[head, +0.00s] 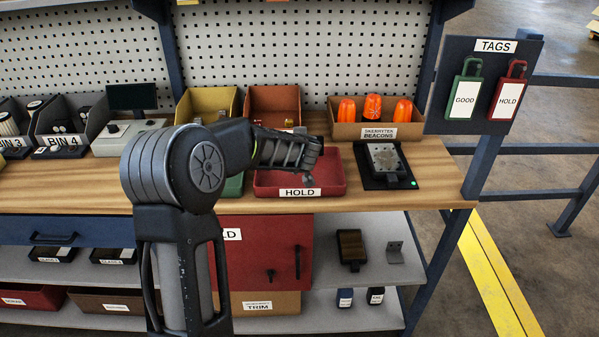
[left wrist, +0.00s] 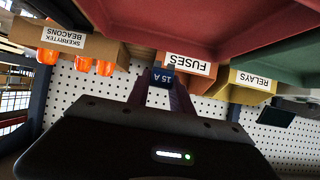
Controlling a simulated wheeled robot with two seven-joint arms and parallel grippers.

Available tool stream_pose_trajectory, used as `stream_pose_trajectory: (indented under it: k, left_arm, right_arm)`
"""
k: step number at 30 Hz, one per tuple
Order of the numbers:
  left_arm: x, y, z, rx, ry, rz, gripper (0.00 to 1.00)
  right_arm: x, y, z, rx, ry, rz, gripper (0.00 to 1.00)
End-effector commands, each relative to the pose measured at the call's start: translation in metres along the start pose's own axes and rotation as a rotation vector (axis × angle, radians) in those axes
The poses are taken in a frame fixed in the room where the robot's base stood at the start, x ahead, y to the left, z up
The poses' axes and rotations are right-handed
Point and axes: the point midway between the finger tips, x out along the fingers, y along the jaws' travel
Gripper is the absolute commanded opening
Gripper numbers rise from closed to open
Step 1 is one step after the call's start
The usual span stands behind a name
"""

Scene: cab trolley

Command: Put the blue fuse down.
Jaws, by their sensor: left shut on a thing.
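My left gripper (head: 314,158) is over the back part of the red tray labelled HOLD (head: 300,192). In the left wrist view, which is upside down, the gripper (left wrist: 162,90) is shut on the blue fuse (left wrist: 161,77), marked 15 A. The fuse is between the fingertips, in front of the bin labelled FUSES (left wrist: 205,68). The fuse is hidden or too small to make out in the head view. The red tray's underside or wall (left wrist: 185,22) fills the top of the wrist view. I cannot tell whether the fuse touches anything. My right gripper is not in view.
An orange-brown bin of beacons (head: 377,131) stands at the back right. A black pad with a grey device (head: 385,160) lies right of the tray. A yellow bin (head: 208,100) stands behind. Tags (head: 465,90) hang at the right. The visible tray floor looks bare.

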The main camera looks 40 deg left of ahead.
Motion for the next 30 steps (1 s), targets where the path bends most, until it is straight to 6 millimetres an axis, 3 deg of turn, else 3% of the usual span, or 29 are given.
stream_pose_trajectory:
  k: [1, 6, 17, 25, 30]
  left_arm:
    - [0.007, 0.0, 0.014, 0.002, -0.003, -0.001, 0.0]
    - [0.019, 0.0, 0.035, 0.001, -0.001, -0.001, 0.0]
    - [0.021, 0.0, 0.038, 0.0, 0.0, -0.001, 0.0]
    - [0.037, -0.001, 0.068, 0.0, -0.002, -0.002, 0.0]
    - [0.038, 0.0, 0.07, 0.0, 0.001, 0.0, 0.0]
  right_arm:
    - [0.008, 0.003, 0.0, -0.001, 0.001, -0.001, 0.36]
    - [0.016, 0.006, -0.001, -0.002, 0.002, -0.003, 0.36]
    - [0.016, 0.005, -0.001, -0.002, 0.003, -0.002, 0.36]
    - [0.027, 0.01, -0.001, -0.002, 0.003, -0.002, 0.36]
    - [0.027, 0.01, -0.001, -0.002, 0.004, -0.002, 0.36]
